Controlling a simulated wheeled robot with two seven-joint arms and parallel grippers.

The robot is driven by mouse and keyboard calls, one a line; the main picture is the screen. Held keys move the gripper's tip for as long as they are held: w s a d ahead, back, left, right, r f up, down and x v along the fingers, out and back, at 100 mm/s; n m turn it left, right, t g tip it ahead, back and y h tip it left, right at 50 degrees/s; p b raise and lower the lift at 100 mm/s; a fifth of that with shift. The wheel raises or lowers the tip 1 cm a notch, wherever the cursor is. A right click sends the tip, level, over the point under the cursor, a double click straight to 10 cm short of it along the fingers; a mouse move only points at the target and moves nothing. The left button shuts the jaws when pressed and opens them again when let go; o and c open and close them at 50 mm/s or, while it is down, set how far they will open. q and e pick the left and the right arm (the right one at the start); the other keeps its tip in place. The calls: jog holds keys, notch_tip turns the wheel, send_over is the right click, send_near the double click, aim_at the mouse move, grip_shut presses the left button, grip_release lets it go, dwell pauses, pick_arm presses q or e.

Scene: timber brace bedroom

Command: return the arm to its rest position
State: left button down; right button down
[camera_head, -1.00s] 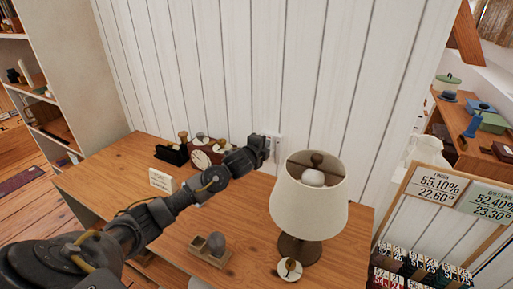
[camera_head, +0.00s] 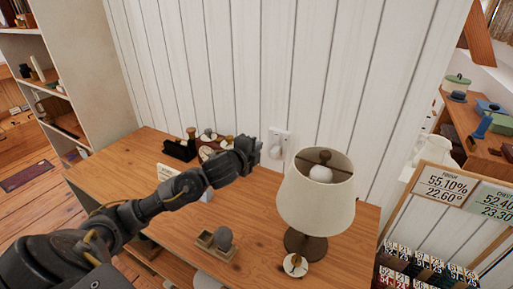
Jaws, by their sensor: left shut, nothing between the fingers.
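My left arm comes in from the lower left and reaches across above the wooden desk (camera_head: 262,222). My left gripper (camera_head: 256,147) is at its end, in front of the white plank wall, left of the lamp (camera_head: 318,200) and apart from it. The gripper is shut with nothing in it. It shows just left of a white wall outlet (camera_head: 280,142). My right gripper is out of view.
A small wooden holder with a grey rounded piece (camera_head: 223,238) and a small round dial (camera_head: 295,265) lie near the front. A shelf unit (camera_head: 88,70) stands left. A framed number board (camera_head: 445,190) stands right.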

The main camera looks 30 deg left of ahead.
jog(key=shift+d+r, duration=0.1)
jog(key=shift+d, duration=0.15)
